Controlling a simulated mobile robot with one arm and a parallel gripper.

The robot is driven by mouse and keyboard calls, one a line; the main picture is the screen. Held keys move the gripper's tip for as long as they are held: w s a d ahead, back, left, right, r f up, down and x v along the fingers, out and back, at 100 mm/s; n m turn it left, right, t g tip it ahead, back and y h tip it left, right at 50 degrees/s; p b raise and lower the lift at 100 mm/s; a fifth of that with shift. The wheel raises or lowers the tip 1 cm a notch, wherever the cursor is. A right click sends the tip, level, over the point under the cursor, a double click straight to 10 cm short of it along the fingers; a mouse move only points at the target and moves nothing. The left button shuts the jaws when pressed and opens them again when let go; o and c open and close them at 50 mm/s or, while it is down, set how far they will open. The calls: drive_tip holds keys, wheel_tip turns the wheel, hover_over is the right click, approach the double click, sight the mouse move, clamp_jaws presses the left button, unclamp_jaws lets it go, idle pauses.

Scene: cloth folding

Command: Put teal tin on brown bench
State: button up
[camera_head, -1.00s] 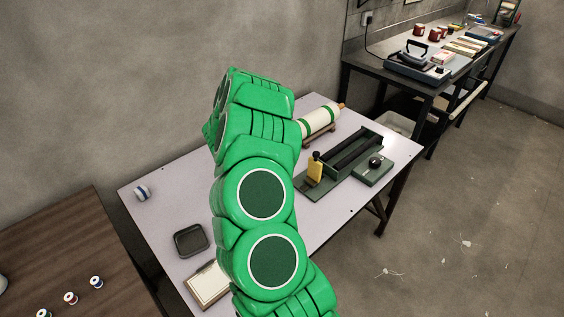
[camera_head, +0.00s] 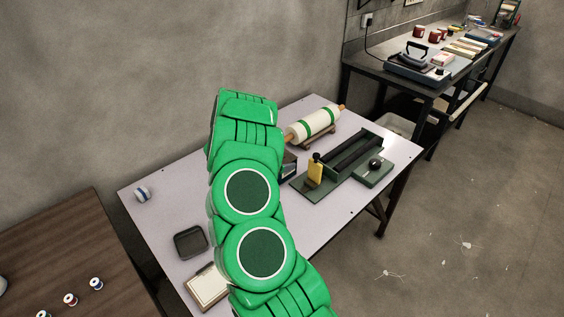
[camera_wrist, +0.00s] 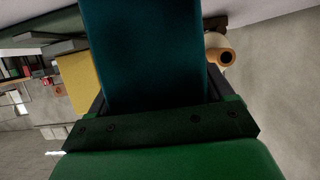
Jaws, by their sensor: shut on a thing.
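The teal tin (camera_wrist: 145,50) fills the upper middle of the wrist view, dark and close to the camera. My gripper (camera_wrist: 157,75) is shut on it, with a finger on each side. The head view hides the tin and my fingers behind my green arm, so I cannot tell whether the tin touches the table. The brown bench (camera_head: 60,235) is the dark wood top at the lower left of the head view, apart from my arm.
The pale table (camera_head: 150,225) holds a green-banded roll (camera_head: 313,123), a green tool with a yellow part (camera_head: 314,170), a dark tray (camera_head: 190,241), a framed pad (camera_head: 207,287) and a striped ball (camera_head: 142,194). Thread spools (camera_head: 71,299) stand on the bench; its back part is clear.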

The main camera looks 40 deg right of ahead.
drive_tip(key=shift+f, duration=0.1)
drive_tip(key=o, duration=1.2)
drive_tip(key=shift+c, duration=0.2)
